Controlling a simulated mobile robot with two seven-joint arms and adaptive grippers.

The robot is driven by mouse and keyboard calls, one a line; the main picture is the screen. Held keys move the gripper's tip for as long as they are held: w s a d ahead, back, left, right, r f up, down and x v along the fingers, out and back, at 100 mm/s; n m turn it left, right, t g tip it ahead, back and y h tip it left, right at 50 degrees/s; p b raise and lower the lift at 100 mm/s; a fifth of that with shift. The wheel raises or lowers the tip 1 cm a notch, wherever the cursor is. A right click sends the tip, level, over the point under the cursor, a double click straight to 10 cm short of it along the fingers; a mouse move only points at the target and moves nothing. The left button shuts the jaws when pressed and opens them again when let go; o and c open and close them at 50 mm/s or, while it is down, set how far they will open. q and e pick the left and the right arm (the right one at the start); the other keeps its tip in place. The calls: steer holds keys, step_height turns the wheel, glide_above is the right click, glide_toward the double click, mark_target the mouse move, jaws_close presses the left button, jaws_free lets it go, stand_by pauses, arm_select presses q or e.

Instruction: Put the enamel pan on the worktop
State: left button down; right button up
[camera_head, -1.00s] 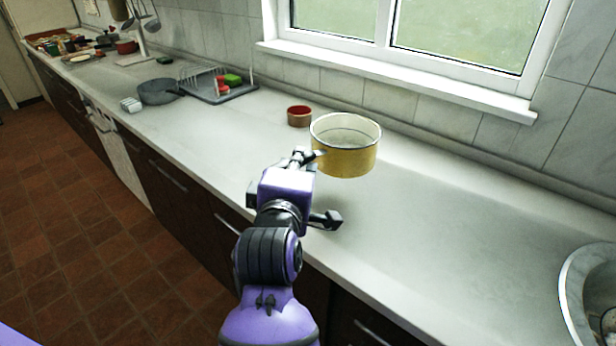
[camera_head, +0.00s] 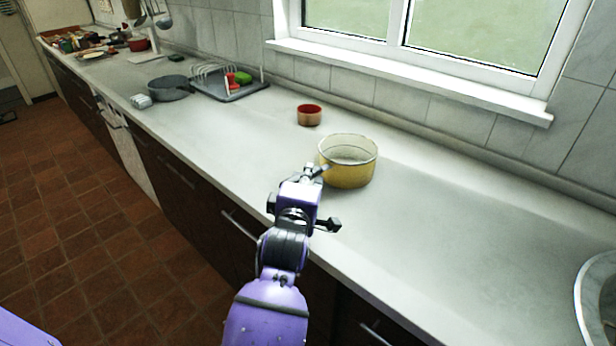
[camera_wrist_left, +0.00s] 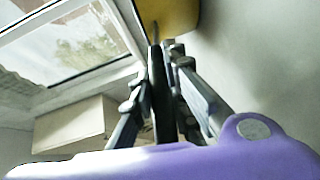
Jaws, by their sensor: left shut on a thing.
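The yellow enamel pan (camera_head: 347,172) with a pale inside is upright at the middle of the worktop (camera_head: 440,235) in the head view. It is on or just above the surface; I cannot tell if it touches. My left gripper (camera_head: 318,172) reaches in from the front and is shut on the pan's dark handle. In the left wrist view, the handle runs between the fingers (camera_wrist_left: 162,90) toward the yellow pan wall (camera_wrist_left: 172,14) at the top. The fingers hide part of the handle. My right gripper is not in view.
A small red-brown bowl (camera_head: 309,115) stands behind the pan, to its left. A dish rack (camera_head: 232,85) and a grey pan (camera_head: 169,88) are further left. A round metal basin (camera_head: 598,295) is at the right edge. The worktop right of the pan is clear.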

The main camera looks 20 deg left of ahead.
arm_select(q)
steer(key=shift+d+r, duration=0.1)
steer(key=shift+r, duration=0.15)
steer(key=shift+f, duration=0.15)
steer(key=c, duration=1.7)
jaws_free()
steer(key=shift+f, duration=0.1)
steer(key=shift+s, duration=0.35)
steer(key=v, duration=1.1)
steer(key=shift+s+d+r, duration=0.1)
steer(key=shift+s+r, duration=0.05)
steer(key=shift+r, duration=0.1)
